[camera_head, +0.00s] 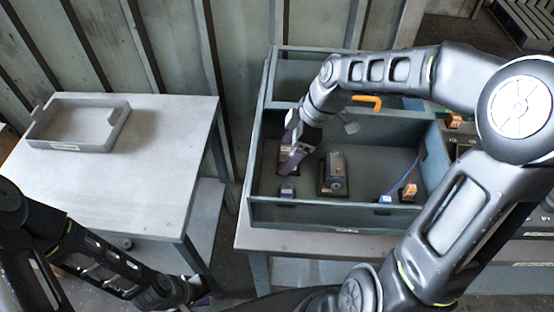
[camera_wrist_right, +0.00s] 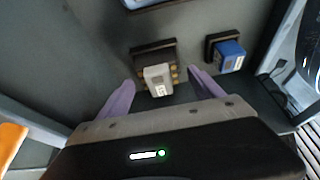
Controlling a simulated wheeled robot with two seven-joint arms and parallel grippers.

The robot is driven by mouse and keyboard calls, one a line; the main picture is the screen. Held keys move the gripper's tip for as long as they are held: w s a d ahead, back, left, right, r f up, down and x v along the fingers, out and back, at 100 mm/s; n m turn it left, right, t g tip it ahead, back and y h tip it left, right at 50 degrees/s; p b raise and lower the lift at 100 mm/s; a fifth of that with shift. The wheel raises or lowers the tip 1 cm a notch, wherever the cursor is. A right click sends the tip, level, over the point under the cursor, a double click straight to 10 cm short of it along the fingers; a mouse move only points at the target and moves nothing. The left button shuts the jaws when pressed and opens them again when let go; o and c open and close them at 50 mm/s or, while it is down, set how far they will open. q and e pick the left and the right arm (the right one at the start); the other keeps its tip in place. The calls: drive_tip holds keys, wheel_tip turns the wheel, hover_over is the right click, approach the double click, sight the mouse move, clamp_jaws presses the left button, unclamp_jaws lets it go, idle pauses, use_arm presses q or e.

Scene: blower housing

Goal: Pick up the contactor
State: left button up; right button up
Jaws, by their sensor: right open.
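The likely contactor, a pale grey block with brass terminals (camera_wrist_right: 158,78), sits on a dark mount on the blower housing's floor in the right wrist view. My right gripper (camera_wrist_right: 162,84) is open, its two purple fingers on either side of the block in the picture; I cannot tell whether they touch it. In the head view my right gripper (camera_head: 291,150) reaches down into the left part of the housing (camera_head: 345,217) and mostly hides the block. My left gripper (camera_head: 190,290) is low at the bottom edge of the head view, far from the housing; its jaws are unclear.
A blue block on a dark mount (camera_wrist_right: 228,56) stands right of the grey block in the wrist view. A dark motor-like part (camera_head: 335,174) and an orange connector (camera_head: 409,191) are in the housing. A grey tray (camera_head: 118,137) lies on the otherwise clear left table (camera_head: 150,190).

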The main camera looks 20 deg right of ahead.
sight(289, 149)
drive_tip(key=shift+s+d, duration=0.1)
drive_tip(key=shift+d, duration=0.1)
idle(0.3)
drive_tip(key=shift+c, duration=0.5)
drive_tip(key=c, duration=1.3)
drive_tip(key=shift+o, duration=0.2)
wheel_tip(289, 149, up, 10)
drive_tip(key=shift+r+b, duration=0.1)
drive_tip(key=shift+b, duration=0.35)
